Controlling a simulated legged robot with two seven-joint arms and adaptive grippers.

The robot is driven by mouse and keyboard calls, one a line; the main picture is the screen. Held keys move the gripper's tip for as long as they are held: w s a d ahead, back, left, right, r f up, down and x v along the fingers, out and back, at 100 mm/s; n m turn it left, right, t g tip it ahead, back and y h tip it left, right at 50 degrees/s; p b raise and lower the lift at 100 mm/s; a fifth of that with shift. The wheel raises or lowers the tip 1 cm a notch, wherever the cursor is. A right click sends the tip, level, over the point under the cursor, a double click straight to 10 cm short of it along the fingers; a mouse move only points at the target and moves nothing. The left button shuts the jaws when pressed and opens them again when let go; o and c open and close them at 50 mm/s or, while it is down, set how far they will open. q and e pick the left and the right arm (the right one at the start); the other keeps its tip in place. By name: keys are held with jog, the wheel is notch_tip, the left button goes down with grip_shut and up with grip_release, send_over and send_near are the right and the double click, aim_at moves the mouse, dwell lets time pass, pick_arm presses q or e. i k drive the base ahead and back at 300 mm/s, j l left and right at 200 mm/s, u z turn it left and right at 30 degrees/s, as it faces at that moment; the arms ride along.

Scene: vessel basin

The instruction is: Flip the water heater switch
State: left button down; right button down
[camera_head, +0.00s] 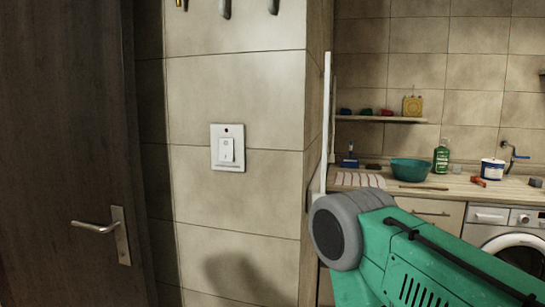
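The water heater switch (226,150) is a white rocker on a white upright wall plate, on the tiled wall left of the picture's middle. Its upper face carries a small mark, and a dark dot sits above it on the plate. I cannot tell from this view which way the rocker is set. A green arm link with a grey round joint, mine, fills the lower right, apart from the switch in the picture. Neither of my grippers shows.
A dark door (65,150) with a metal handle (95,227) stands at left. Past the wall corner are a counter (455,191) with a teal bowl (411,170) and green bottle (441,157), a shelf (380,118) and a washing machine (513,235). The wall around the switch is clear.

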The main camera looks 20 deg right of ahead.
aim_at(226, 145)
jog(key=i+j+z, duration=0.25)
jog(key=j, duration=0.15)
jog(key=j+z, duration=0.25)
jog(key=j, duration=0.15)
jog(key=j+z, duration=0.25)
jog(key=j, duration=0.15)
jog(key=i, duration=0.05)
